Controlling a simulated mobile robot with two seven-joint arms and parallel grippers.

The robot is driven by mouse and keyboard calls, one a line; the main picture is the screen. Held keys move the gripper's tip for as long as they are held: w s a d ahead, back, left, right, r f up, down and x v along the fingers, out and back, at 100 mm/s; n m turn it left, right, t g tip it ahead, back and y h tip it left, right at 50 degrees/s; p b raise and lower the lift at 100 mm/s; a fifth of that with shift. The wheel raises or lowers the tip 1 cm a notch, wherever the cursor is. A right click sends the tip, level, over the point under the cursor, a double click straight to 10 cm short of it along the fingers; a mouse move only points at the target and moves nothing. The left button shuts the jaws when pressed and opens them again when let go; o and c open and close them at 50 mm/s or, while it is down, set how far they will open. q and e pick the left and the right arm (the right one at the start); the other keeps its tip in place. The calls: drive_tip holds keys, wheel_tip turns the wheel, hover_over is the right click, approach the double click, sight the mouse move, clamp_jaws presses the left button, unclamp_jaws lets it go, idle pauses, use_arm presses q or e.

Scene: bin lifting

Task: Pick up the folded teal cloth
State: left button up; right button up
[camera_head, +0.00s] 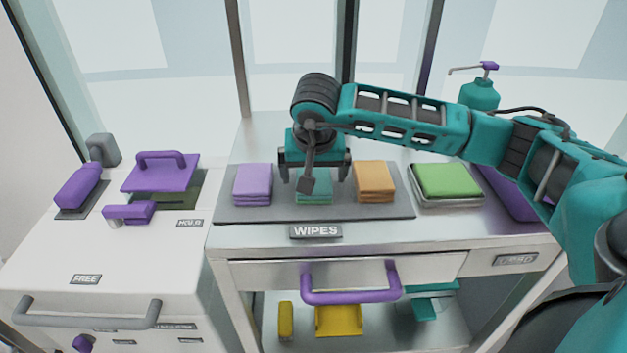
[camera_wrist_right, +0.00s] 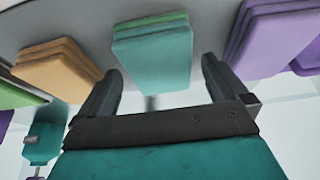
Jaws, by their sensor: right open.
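The folded teal cloth (camera_head: 323,193) lies on a dark grey mat (camera_head: 240,212), between a purple cloth and an orange cloth. My right gripper (camera_head: 314,178) is above it, pointing down, with its fingers apart and nothing held. The gripper hides much of the cloth in the head view. In the right wrist view the teal cloth (camera_wrist_right: 152,58) lies beyond and between the open fingertips of the right gripper (camera_wrist_right: 163,68), with a green layer at its far edge. I cannot tell any contact. My left gripper is not in view.
The folded purple cloth (camera_head: 252,183) and orange cloth (camera_head: 374,180) stand close on either side. A green cloth (camera_head: 447,180) lies in a metal tray at the right. A teal pump bottle (camera_head: 479,94) stands behind. A purple drawer handle (camera_head: 350,297) juts out below.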

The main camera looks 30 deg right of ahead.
drive_tip(key=shift+f+b, duration=0.25)
drive_tip(key=shift+b, duration=0.05)
drive_tip(key=shift+c, duration=0.5)
drive_tip(key=c, duration=1.1)
drive_tip(key=shift+r+p, duration=0.45)
drive_tip(key=shift+p, duration=0.05)
wheel_tip(320, 180, up, 20)
drive_tip(key=shift+f+p, duration=0.15)
drive_tip(key=shift+p, duration=0.45)
